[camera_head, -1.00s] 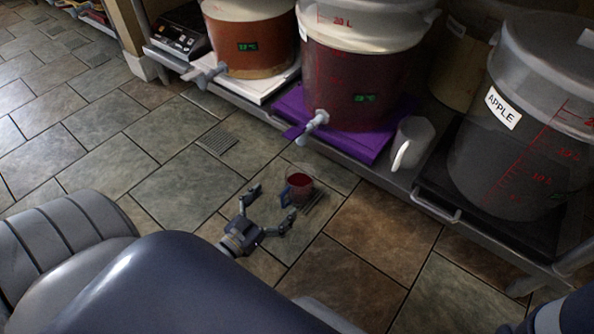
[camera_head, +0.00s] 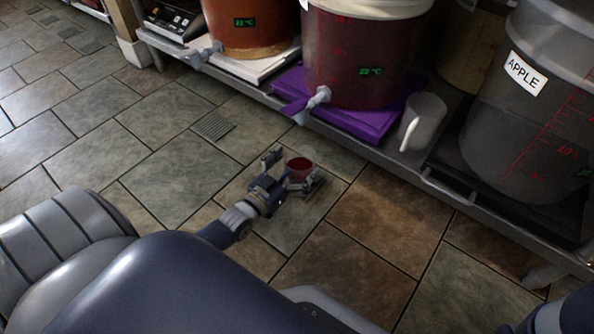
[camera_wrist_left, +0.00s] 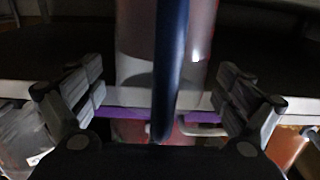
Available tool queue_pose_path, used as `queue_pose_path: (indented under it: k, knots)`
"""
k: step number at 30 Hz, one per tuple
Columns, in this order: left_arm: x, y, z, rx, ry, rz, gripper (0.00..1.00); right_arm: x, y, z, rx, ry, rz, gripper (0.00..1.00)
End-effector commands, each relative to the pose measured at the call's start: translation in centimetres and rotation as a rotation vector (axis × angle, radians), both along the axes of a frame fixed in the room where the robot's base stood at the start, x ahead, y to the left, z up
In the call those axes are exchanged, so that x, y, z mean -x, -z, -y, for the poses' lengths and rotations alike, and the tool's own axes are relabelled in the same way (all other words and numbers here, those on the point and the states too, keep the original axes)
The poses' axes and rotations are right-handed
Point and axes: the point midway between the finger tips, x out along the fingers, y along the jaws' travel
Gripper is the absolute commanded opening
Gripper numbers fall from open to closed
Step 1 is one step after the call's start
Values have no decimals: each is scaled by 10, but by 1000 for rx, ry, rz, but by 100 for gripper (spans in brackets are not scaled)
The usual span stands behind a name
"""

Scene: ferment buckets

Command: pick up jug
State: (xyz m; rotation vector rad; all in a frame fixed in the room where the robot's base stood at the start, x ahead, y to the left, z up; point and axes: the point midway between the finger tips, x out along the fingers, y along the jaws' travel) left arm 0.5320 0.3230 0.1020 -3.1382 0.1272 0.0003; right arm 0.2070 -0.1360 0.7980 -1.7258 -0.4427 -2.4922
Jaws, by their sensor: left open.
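A see-through jug with dark red liquid (camera_head: 300,166) is low in front of the shelf in the head view, over the tiled floor. In the wrist view its clear body (camera_wrist_left: 135,50) fills the middle, with its dark blue handle (camera_wrist_left: 171,70) upright in front. My left gripper (camera_head: 288,173) is open, one finger to each side of the jug. In the wrist view the open fingers (camera_wrist_left: 160,92) show on both sides of the handle, apart from it. The jug's base is hidden by the gripper. My right gripper is out of view.
A shelf edge (camera_head: 385,163) runs behind the jug. It carries a bucket on a purple mat (camera_head: 360,122), a pale grey jug with a white handle (camera_head: 424,120) and an APPLE bucket (camera_head: 510,150). The tiled floor at left is clear.

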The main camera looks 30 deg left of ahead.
Motion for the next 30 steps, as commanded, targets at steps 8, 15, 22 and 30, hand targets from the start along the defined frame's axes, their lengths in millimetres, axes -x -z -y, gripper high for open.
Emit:
queue_pose_path:
  k: [8, 15, 22, 30]
  knots:
    - [-3, -1, 0, 1, 0, 0, 95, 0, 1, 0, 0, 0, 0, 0]
    - [-3, -1, 0, 1, -1, 0, 45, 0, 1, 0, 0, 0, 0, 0]
    - [-3, -2, 0, 1, -1, 3, 31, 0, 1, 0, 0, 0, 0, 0]
    - [-3, -7, 0, 1, 0, 3, 31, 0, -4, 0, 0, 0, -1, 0]
